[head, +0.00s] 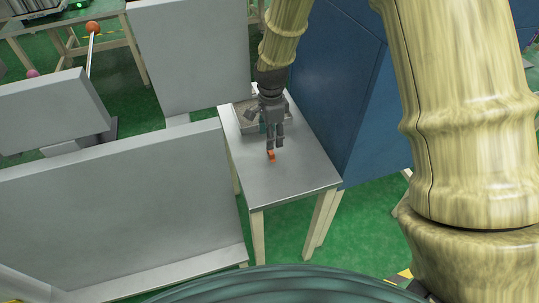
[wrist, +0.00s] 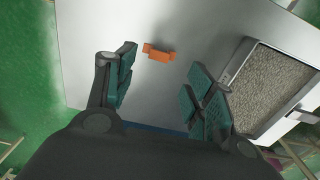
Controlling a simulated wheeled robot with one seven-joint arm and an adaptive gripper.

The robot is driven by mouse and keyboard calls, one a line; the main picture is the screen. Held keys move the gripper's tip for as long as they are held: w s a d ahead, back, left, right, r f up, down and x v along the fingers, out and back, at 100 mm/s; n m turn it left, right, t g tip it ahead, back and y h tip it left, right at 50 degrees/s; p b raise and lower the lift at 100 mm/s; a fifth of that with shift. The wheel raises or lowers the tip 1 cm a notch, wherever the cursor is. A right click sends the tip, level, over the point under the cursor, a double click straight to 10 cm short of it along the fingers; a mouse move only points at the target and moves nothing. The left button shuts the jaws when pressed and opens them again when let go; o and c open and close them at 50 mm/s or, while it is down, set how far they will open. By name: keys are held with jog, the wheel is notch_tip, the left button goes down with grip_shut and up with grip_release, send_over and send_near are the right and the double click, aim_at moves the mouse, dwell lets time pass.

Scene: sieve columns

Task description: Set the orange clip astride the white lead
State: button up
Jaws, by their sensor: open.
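The small orange clip (head: 271,156) lies on the grey metal table (head: 285,185), just beyond my gripper's fingertips. In the wrist view the clip (wrist: 159,54) sits above the gap between the fingers, apart from both. My gripper (head: 274,148) points down over the table; in the wrist view its teal-padded fingers (wrist: 158,82) are spread wide with nothing between them. I cannot make out the white lead in either view.
A shallow tray (wrist: 237,62) of grey grainy material is on the table, right of my gripper in the wrist view. A tall blue panel (head: 340,85) stands close on the table's right. Grey panels (head: 125,205) stand on the left. The table's near part is bare.

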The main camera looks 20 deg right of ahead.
aim_at(271, 152)
jog(key=shift+d+f, duration=0.1)
jog(key=shift+f, duration=1)
jog(key=shift+f+p, duration=1.05)
jog(key=shift+f, duration=1.45)
jog(key=c, duration=0.8)
jog(key=shift+c, duration=0.2)
